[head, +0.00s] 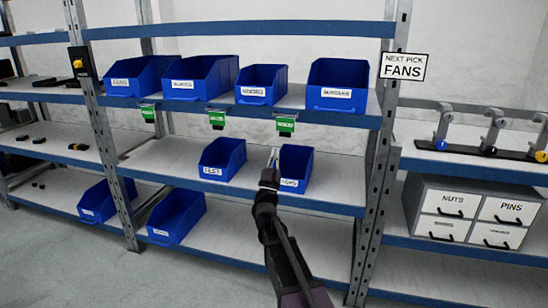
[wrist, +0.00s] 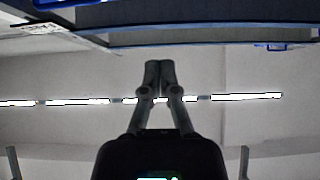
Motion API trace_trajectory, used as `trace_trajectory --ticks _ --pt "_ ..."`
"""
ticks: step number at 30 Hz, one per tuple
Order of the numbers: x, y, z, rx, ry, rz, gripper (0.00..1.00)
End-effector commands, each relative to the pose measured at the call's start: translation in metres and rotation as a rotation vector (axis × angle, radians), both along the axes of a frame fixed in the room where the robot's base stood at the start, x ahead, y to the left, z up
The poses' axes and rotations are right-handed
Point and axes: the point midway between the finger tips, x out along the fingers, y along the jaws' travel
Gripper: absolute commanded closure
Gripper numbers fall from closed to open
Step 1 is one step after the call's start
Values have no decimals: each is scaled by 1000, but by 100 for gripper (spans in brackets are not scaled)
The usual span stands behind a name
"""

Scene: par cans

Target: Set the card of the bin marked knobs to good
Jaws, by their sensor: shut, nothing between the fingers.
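My gripper (head: 273,157) is shut and empty, pointing up in front of the right bin on the middle shelf. In the wrist view its fingertips (wrist: 160,75) meet below a shelf edge. That right blue bin (head: 296,166) has a label partly hidden by my arm, so I cannot read it fully. Three green cards hang under the upper shelf's front edge: a left card (head: 148,113), a middle card (head: 217,119) and a right card (head: 286,125). The right card is just above and right of my fingertips, apparently apart. Card words and a label reading knobs are too small to make out.
Several blue bins stand on the upper shelf, including one marked FANS (head: 130,77). Another bin (head: 222,159) stands left on the middle shelf. A sign (head: 403,66) reads NEXT PICK FANS. A drawer cabinet (head: 475,212) is at right. The lower shelf's right part is bare.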

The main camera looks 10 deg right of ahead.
Motion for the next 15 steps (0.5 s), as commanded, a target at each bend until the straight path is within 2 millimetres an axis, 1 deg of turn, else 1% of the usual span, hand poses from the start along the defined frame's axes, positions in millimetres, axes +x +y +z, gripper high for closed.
trace_trajectory --ticks 1,3,9,15 --pt "5 -2 8 0 0 0 100" --pt "9 -5 14 0 0 -1 100" --pt "21 -11 28 0 0 -1 100" --pt "29 -16 39 1 0 -1 100"
